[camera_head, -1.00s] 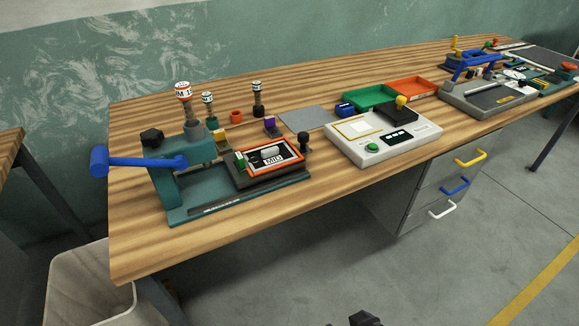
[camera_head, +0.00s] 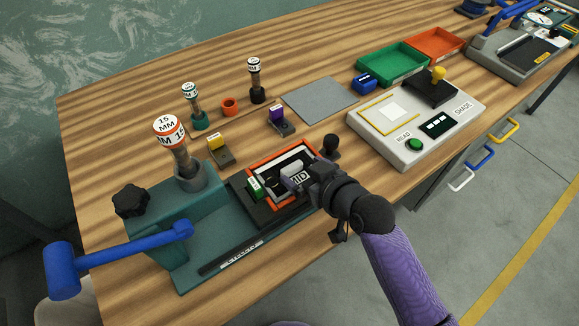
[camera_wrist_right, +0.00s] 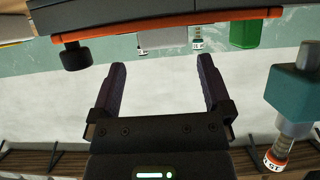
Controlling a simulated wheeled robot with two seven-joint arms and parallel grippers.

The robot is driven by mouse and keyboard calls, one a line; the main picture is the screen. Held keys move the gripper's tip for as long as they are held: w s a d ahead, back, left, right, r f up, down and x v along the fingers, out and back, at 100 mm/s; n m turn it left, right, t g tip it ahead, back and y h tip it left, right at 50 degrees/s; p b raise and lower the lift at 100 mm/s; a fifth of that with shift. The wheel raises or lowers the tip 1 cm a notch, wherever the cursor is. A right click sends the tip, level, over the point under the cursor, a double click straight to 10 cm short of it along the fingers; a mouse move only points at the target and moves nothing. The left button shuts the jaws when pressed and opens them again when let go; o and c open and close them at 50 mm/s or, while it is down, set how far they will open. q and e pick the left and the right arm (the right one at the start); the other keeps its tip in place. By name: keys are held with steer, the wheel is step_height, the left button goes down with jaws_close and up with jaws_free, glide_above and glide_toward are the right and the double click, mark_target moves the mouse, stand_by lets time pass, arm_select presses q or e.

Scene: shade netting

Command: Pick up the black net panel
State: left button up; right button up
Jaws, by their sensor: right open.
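A dark panel with a pale border (camera_head: 305,153) lies inside an orange frame (camera_head: 253,160) on the black block of the teal press (camera_head: 215,240). I take it for the black net panel, but no mesh can be made out. A small grey-white handle-like piece sits over its middle. My right gripper (camera_head: 303,183) reaches in from the lower right, just over the frame's near right side, and hides part of the panel. In the right wrist view, the gripper (camera_wrist_right: 163,85) is open with nothing between its fingers. My left gripper is not in view.
A black ball knob (camera_head: 331,141) stands close beyond my right gripper. The press's blue lever (camera_head: 115,255) extends left. A white reader (camera_head: 410,125) stands to the right. Coloured clips and labelled plungers stand behind the frame. A flat grey plate (camera_head: 320,98) lies behind.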

mark_target(293, 167)
steer(key=b+x, duration=0.1)
steer(key=x, duration=0.4)
steer(key=shift+s+a+f+b, duration=0.1)
steer(key=shift+s+f+b, duration=0.1)
steer(key=shift+b, duration=0.2)
steer(key=shift+w, duration=0.1)
steer(key=shift+r, duration=0.1)
steer(key=shift+c, duration=0.3)
steer(key=c, duration=1.1)
